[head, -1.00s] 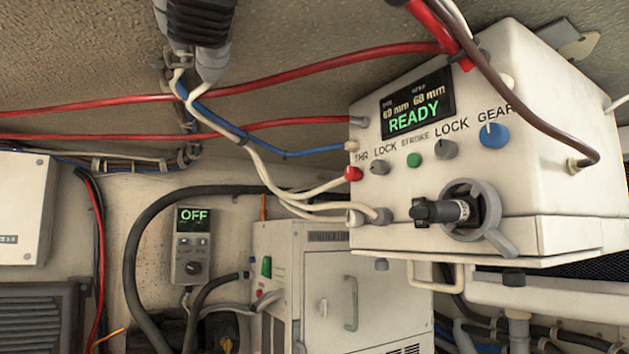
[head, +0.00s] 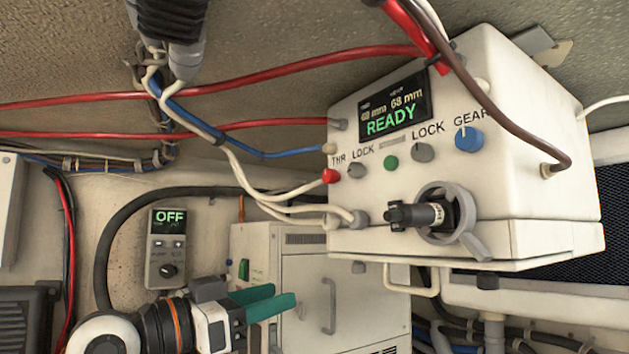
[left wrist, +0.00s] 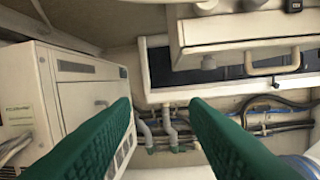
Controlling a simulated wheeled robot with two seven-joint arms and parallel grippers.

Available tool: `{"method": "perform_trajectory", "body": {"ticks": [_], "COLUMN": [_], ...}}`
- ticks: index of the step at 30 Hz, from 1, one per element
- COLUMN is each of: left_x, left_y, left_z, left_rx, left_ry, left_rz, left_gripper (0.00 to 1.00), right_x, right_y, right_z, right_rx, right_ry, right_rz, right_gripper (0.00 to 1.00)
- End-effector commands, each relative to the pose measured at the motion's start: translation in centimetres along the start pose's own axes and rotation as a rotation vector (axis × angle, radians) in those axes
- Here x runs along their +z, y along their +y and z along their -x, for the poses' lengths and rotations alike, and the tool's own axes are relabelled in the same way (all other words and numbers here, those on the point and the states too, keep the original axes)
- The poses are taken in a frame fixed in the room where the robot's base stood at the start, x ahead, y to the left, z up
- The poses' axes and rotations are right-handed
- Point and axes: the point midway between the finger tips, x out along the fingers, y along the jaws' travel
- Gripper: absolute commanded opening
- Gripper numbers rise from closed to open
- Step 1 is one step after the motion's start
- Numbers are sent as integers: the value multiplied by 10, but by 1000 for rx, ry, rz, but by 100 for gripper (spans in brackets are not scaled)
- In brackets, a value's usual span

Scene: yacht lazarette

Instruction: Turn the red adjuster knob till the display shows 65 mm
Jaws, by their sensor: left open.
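The red adjuster knob (head: 330,176) is a small knob marked THR at the left of the front face of a white control box (head: 500,215). The display (head: 394,108) above it shows green READY under two small mm figures; the right one looks like 68 mm, the left is hard to read. My left gripper (head: 285,294) has green fingers, is open and empty, and is below and left of the knob, apart from it. In the left wrist view its fingers (left wrist: 160,105) are spread with nothing between; the knob is not visible there. My right gripper is not in view.
White cables (head: 240,165) and a blue cable run close to the knob's left. Grey LOCK knobs, a green button (head: 391,163), a blue GEAR knob (head: 468,139) and a black-handled lever (head: 420,215) share the face. A white cabinet (head: 320,290) stands behind my gripper.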

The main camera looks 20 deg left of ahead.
Motion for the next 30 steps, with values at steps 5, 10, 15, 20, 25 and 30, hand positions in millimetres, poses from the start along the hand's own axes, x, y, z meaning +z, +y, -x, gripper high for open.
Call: {"method": "perform_trajectory", "body": {"ticks": [5, 10, 15, 20, 25, 30], "left_x": [95, 126, 134, 143, 151, 154], "left_y": [-16, -24, -26, -31, -35, -37], "left_z": [33, 47, 33, 2, -31, -55], "left_rx": [-79, -111, -116, -119, -118, -115], "left_ry": [-183, -244, -247, -245, -245, -244], "left_rz": [-90, -121, -122, -119, -119, -121], "left_gripper": [41, 41, 41, 41, 41, 41], "right_x": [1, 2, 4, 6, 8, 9], "right_y": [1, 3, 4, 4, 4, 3], "right_z": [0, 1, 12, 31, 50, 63], "right_rx": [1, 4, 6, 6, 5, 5], "right_ry": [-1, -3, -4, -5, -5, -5], "right_rz": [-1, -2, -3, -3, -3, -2], "right_gripper": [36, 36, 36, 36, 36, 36]}}
